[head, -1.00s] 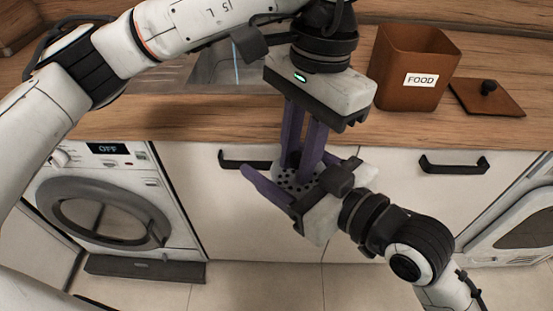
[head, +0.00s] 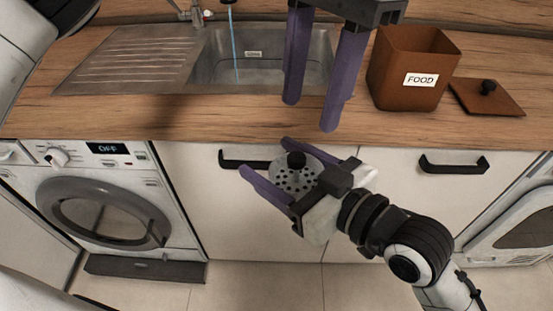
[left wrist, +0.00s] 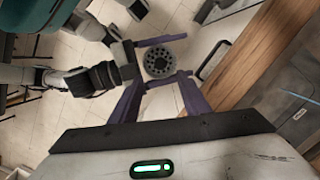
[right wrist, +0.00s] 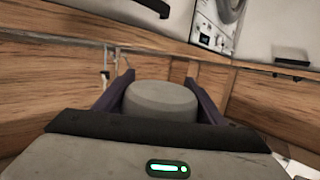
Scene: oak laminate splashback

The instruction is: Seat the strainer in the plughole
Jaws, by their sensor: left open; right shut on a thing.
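The strainer (head: 288,183) is a grey perforated disc with a dark knob on top. My right gripper (head: 265,158) is shut on it and holds it in front of the cabinet doors, below the worktop edge. The left wrist view shows the strainer (left wrist: 159,62) between the right gripper's purple fingers. In the right wrist view a plain grey rounded part of it (right wrist: 160,100) sits between the fingers. My left gripper (head: 311,115) is open and empty, above and to the right of the strainer. The sink (head: 205,75) is behind; its plughole cannot be made out.
Water (head: 233,45) runs from the tap (head: 197,12) into the basin. A brown FOOD bin (head: 390,78) stands right of the sink, its lid (head: 505,100) beside it. The worktop's front edge (head: 180,125) lies between the strainer and the sink. A washing machine (head: 105,200) is at left.

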